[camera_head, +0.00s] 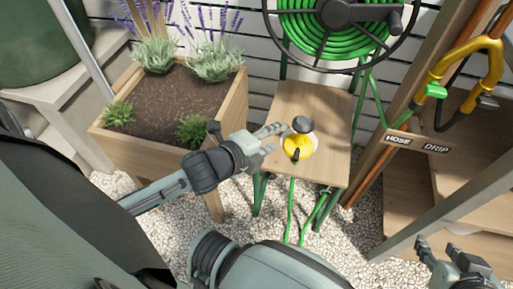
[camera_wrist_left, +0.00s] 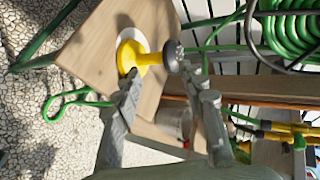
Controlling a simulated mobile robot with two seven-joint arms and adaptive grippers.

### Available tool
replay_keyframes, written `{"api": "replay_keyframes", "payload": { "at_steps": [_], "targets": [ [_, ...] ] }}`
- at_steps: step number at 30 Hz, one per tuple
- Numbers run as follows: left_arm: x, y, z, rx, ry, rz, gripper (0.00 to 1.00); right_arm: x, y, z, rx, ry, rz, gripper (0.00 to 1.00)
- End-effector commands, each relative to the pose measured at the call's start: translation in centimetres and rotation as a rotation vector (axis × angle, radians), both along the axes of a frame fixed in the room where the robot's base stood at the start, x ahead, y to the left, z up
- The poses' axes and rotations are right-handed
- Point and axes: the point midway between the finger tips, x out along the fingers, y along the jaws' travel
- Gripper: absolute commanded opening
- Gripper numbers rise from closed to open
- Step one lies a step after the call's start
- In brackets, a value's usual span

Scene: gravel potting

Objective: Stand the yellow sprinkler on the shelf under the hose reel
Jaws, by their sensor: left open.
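The yellow sprinkler (camera_head: 298,146), with a dark grey round head, looks upright on a pale round disc on the wooden shelf (camera_head: 325,102) under the green hose reel (camera_head: 335,22). In the left wrist view the sprinkler (camera_wrist_left: 150,57) is just beyond my fingertips, its dark head to the right. My left gripper (camera_head: 278,137) is open, close to the sprinkler's left side, with nothing visibly held. The wrist view shows its fingers (camera_wrist_left: 163,84) apart. Whether a finger touches the sprinkler, I cannot tell. My right gripper (camera_head: 438,248) is at the lower right, fingers apart, empty.
A wooden planter (camera_head: 160,122) with lavender stands left of the shelf. A wooden rack at right carries a HOSE/DRIP sign (camera_head: 418,144) and a yellow hooked pipe (camera_head: 465,52). Green hose loops hang below the shelf's front edge over white gravel (camera_head: 350,232).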

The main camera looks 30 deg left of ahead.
Motion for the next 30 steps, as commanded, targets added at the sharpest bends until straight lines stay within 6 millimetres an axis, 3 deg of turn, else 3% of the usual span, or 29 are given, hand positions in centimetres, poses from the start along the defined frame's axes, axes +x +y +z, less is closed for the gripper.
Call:
{"api": "replay_keyframes", "payload": {
  "at_steps": [1, 3, 6, 10, 15, 30],
  "targets": [
    [-1.0, -0.1, 0.5, -0.214, 0.069, 0.161, 0.41, 0.0, 0.0, 0.0, 0.0, 0.0, 0.0, 0.4],
    [-2.4, 0.1, 0.7, -0.483, 0.161, 0.381, 0.41, 0.0, 0.0, 0.0, 0.0, 0.0, 0.0, 0.4],
    [-4.5, 0.3, 0.9, -0.791, 0.259, 0.646, 0.41, 0.0, 0.0, 0.0, 0.0, 0.0, 0.0, 0.4],
    [-6.4, 0.3, 1.0, -1.038, 0.332, 0.878, 0.41, 0.0, 0.0, 0.0, -0.001, -0.001, 0.001, 0.4],
    [-7.4, 0.3, 1.0, -1.14, 0.362, 0.982, 0.41, 0.0, 0.0, 0.0, -0.001, -0.001, 0.001, 0.4],
    [-7.3, 0.4, 0.9, -1.135, 0.362, 0.979, 0.41, 0.0, 0.1, 0.0, 0.001, -0.001, 0.002, 0.4]
  ]
}}
